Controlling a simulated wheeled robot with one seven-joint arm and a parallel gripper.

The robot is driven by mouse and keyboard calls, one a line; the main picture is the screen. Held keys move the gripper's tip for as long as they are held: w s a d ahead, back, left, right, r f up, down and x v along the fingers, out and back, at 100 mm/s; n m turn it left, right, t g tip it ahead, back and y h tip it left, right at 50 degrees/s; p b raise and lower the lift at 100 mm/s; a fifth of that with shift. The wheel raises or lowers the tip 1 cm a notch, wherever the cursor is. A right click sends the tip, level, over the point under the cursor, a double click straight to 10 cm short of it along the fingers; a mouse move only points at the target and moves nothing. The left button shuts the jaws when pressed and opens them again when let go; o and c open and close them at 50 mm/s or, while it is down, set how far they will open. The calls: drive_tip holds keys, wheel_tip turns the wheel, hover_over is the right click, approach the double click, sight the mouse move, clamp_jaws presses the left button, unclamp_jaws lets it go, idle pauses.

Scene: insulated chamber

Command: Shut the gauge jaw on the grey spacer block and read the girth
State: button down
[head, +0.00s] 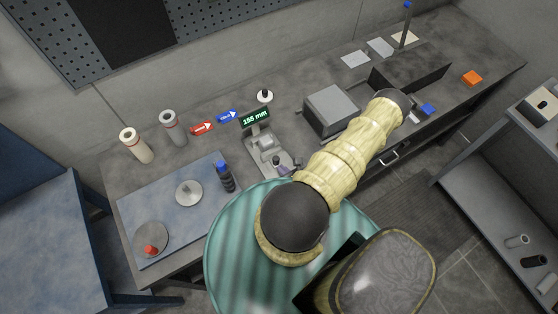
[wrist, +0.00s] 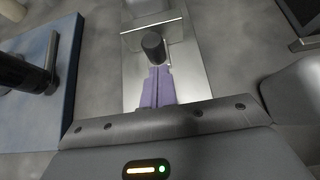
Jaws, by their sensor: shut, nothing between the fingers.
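The gauge (head: 262,154) is a pale metal stand on the bench, with a lit display (head: 256,118) reading 155 mm. A light grey block-like part (head: 265,142) sits on its bed; I cannot tell whether this is the spacer block or part of the jaw. In the wrist view the gauge's metal bed (wrist: 190,75) lies below me, with a dark round knob (wrist: 154,46) standing on it. My gripper (wrist: 158,72) has purple fingers, shut and empty, with tips just at the near side of the knob. Contact cannot be told. In the head view my gripper (head: 286,170) is partly hidden by my arm.
A grey box (head: 332,111) stands right of the gauge. A dark bottle with a blue cap (head: 226,176) stands close to its left, on a blue mat (head: 150,205). Red (head: 202,128) and blue (head: 227,116) arrow markers lie behind. An orange block (head: 472,78) is far right.

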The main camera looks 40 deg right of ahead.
drive_tip(key=shift+s+a, duration=0.2)
drive_tip(key=shift+s, duration=0.4)
drive_tip(key=shift+s+a, duration=0.15)
drive_tip(key=shift+s, duration=0.45)
drive_tip(key=shift+s+f+p+v, duration=0.1)
drive_tip(key=shift+f+p+v, duration=0.1)
drive_tip(key=shift+v, duration=0.7)
drive_tip(key=shift+s+f+p+v, duration=0.15)
drive_tip(key=shift+v, duration=0.75)
drive_tip(key=shift+s+f+p+v, duration=0.1)
drive_tip(key=shift+f+p+v, duration=0.1)
drive_tip(key=shift+v, duration=0.7)
